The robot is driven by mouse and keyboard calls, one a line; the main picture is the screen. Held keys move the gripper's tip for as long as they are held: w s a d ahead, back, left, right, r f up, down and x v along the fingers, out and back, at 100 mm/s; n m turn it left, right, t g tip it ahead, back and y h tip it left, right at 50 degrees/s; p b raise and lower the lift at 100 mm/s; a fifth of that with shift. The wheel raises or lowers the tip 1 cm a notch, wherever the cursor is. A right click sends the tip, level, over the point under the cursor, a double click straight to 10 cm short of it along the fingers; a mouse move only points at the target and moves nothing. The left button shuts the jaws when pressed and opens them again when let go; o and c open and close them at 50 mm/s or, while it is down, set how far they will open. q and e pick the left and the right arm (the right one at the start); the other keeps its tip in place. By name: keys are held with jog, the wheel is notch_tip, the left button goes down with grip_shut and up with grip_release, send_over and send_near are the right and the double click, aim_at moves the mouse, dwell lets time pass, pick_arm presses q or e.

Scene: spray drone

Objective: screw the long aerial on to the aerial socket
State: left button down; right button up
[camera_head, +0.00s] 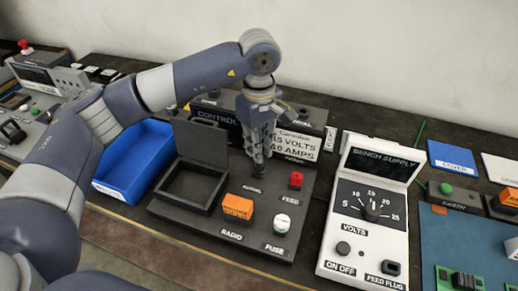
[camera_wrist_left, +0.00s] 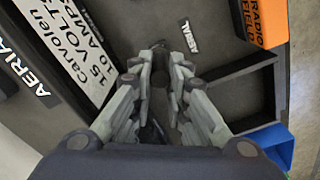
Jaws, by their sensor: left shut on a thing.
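The rest of the aerial cannot be made out. My right gripper is not in view.
A black open-topped compartment (camera_head: 160,208) and a blue bin (camera_head: 104,188) lie left of the gripper. An orange RADIO block (camera_head: 237,207), a red FEED part (camera_head: 296,180) and a white fuse (camera_head: 282,223) stand in front. The white bench supply (camera_head: 340,215) is to the right.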

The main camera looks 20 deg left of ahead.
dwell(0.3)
pick_arm(q)
jog(key=shift+f+m+b, duration=0.15)
jog(key=shift+m+b, duration=0.4)
jog(key=shift+m, duration=0.15)
jog(key=m+b, duration=0.1)
jog(key=m, duration=0.1)
jog(key=shift+m, duration=0.4)
jog(key=m+b, duration=0.3)
jog(key=m, duration=0.2)
jog(key=m+b, duration=0.1)
jog(key=m, duration=0.4)
jog(key=shift+m, duration=0.4)
jog(key=shift+b, duration=0.4)
